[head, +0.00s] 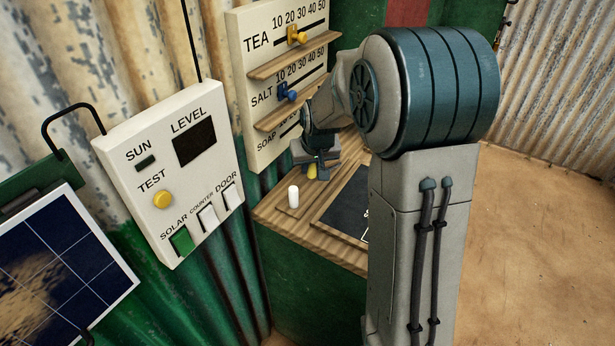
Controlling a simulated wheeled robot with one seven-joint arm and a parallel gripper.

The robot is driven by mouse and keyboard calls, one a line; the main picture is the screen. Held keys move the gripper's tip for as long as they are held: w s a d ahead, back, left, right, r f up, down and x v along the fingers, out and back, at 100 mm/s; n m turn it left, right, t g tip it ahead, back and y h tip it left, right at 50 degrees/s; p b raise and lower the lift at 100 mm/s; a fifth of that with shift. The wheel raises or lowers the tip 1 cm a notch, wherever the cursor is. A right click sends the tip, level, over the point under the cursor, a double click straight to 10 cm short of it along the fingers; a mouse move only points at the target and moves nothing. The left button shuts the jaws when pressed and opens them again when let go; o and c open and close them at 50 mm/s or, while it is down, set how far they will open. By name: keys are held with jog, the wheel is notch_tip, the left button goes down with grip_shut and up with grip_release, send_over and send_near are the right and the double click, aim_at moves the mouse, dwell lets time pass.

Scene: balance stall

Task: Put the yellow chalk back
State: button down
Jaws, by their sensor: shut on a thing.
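The yellow chalk (312,173) shows as a small yellow piece low at the end of my gripper (317,168). My gripper is shut on it, over the wooden counter, behind and to the right of an upright white chalk. My fingers hide part of the yellow chalk, and I cannot tell whether its lower end touches the wood. The white chalk (293,196) stands in a small wooden strip near the counter's left edge.
A dark slate (345,204) lies on the wooden counter (338,249). A price board (259,41) with sliders and wooden ledges rises behind my gripper. A white switch panel (137,187) and a solar panel (62,262) are at the left. Bare floor is at right.

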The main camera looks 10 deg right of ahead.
aim_at(308, 176)
jog(key=shift+w+a+f, duration=0.15)
jog(key=shift+a+f, duration=0.25)
jog(key=shift+a, duration=0.05)
jog(key=shift+f, duration=1.85)
jog(key=shift+f, duration=0.1)
jog(key=shift+f, duration=0.15)
jog(key=c, duration=1.3)
grip_release()
jog(key=shift+o, duration=0.2)
